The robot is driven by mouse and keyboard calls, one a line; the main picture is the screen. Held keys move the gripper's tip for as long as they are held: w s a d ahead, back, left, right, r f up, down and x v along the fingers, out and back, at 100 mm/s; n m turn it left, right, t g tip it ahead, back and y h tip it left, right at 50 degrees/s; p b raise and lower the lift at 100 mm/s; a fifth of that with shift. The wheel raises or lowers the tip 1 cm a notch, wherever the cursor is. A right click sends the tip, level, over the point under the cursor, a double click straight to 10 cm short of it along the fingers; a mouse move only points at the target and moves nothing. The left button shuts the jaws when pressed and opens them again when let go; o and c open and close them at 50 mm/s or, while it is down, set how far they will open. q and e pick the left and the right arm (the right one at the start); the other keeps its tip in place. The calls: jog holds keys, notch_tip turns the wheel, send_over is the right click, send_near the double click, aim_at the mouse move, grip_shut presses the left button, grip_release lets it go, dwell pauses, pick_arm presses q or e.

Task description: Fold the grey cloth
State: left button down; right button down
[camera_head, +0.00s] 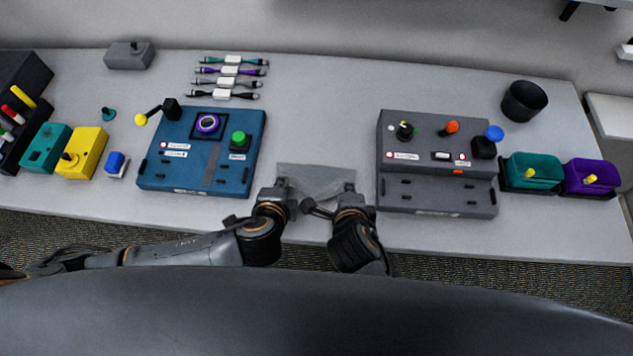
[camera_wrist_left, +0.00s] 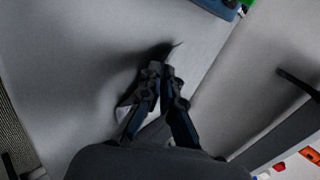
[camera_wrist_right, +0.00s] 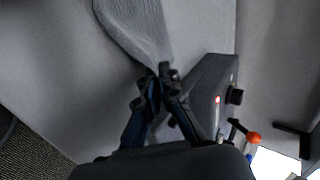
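The grey cloth (camera_head: 316,176) spans the space between my two grippers at the front middle of the table, in the head view. My left gripper (camera_head: 283,188) is at its left side and my right gripper (camera_head: 349,189) at its right side. In the right wrist view the cloth (camera_wrist_right: 138,25) narrows towards my right fingertips (camera_wrist_right: 158,72), which are closed on its end. In the left wrist view my left fingertips (camera_wrist_left: 160,70) are close together with grey fabric at them. Shadow there hides the exact grip.
A blue panel box (camera_head: 222,177) stands left of the cloth and a grey panel box (camera_head: 390,188) right of it. Several cables (camera_head: 230,71) lie behind. The table behind the cloth is clear.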

pick_arm(q)
jog(key=shift+s+f+t, duration=0.15)
jog(key=shift+f+t, duration=0.15)
pick_arm(e)
jog(key=shift+s+f+t, duration=0.1)
jog(key=shift+f+t, duration=0.2)
pick_arm(q)
jog(key=c, duration=1.2)
grip_release()
pick_arm(e)
jog(key=c, duration=1.2)
grip_release()
pick_arm(q)
jog(key=shift+r, duration=0.1)
